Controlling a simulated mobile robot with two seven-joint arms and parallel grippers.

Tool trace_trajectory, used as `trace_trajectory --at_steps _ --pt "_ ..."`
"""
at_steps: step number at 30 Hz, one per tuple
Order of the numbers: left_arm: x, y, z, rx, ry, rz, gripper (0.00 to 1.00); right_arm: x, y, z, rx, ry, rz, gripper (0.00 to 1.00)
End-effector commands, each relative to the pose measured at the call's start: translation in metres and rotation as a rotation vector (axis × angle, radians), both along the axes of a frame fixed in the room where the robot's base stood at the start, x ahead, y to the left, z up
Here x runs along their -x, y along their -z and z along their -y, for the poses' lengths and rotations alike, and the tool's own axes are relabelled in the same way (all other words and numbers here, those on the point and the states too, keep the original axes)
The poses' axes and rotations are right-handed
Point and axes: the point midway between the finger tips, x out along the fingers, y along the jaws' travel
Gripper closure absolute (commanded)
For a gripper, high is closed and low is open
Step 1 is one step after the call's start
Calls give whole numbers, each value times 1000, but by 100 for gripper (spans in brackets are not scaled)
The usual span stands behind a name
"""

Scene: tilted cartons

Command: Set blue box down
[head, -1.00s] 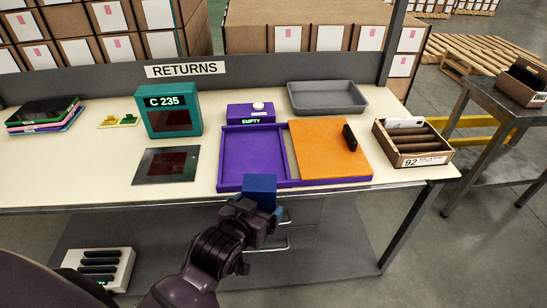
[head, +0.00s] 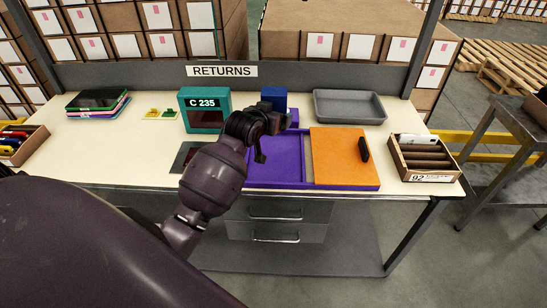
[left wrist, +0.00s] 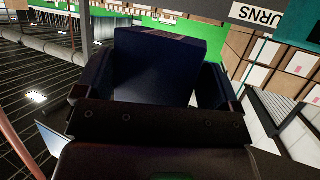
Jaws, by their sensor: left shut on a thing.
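The blue box (head: 274,95) is held in my left gripper (head: 272,114), which is shut on it. In the head view it overlaps the back of the table, between the teal C 235 display and the grey tray; I cannot tell its exact height. In the left wrist view the blue box (left wrist: 155,65) shows dark between the two fingers. The gripper and box hide most of the small purple block (head: 293,118) behind them. My right gripper is not in view.
The purple tray (head: 276,185) has an open left compartment and an orange panel (head: 338,157) bearing a dark object. The teal display (head: 205,109) stands left. A grey tray (head: 349,107) and brown divided carton (head: 424,158) are right. Bare tabletop (head: 100,150) lies left.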

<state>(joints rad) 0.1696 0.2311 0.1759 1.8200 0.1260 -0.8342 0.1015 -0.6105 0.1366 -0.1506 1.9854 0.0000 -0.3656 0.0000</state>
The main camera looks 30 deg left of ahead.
Motion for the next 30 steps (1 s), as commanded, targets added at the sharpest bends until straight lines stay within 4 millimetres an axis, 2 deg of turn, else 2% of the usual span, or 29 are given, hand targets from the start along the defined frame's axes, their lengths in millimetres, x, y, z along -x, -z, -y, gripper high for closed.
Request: trace_trajectory --at_steps 6,18,26,30 --pt "1 49 1 2 0 -6 40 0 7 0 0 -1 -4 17" --pt "1 131 1 1 0 -5 40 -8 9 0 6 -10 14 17" --pt "1 151 1 0 1 -2 40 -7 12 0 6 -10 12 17" --pt "1 170 1 1 1 -4 40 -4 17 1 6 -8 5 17"
